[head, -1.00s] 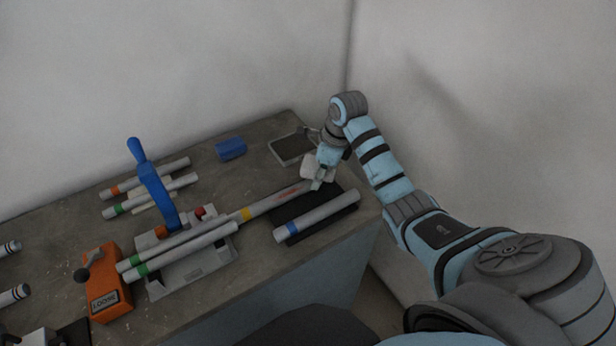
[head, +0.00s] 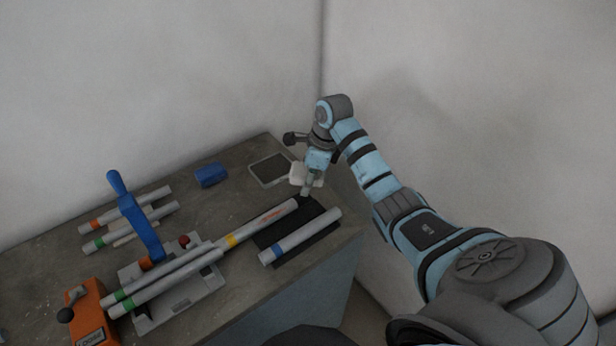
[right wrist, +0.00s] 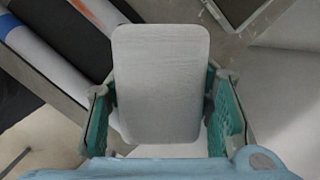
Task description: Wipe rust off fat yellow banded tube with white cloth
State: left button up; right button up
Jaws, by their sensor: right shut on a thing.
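The fat yellow banded tube (head: 258,226) lies along the bench, its left end by the grey jig and its right end over a dark mat. An orange-red rust streak shows near its right end. My right gripper (head: 306,186) is at that end, shut on the white cloth (head: 298,172). In the right wrist view the cloth (right wrist: 160,85) is a pale rounded block between the two teal fingers. The cloth appears raised just beyond the tube's end; I cannot tell whether it touches. My left gripper is not in view.
A blue banded tube (head: 300,238) lies on the dark mat in front. A blue block (head: 210,174) and a grey tray (head: 271,170) stand at the back.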

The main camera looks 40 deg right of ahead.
jog(key=v, duration=0.1)
jog(key=p+v, duration=0.1)
jog(key=shift+w+r, duration=0.15)
jog(key=shift+r, duration=0.2)
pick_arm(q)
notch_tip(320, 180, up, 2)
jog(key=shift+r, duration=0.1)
pick_arm(e)
jog(key=shift+f, duration=0.1)
notch_tip(320, 180, up, 3)
jog(key=shift+r+p, duration=0.1)
jog(key=shift+p, duration=1.15)
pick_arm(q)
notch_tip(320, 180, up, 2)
pick_arm(e)
notch_tip(320, 180, down, 7)
jog(key=b, duration=0.6)
jog(key=shift+r+b, duration=0.15)
jog(key=shift+b, duration=0.25)
jog(key=shift+w+r+p, duration=0.1)
jog(key=shift+r+p, duration=0.2)
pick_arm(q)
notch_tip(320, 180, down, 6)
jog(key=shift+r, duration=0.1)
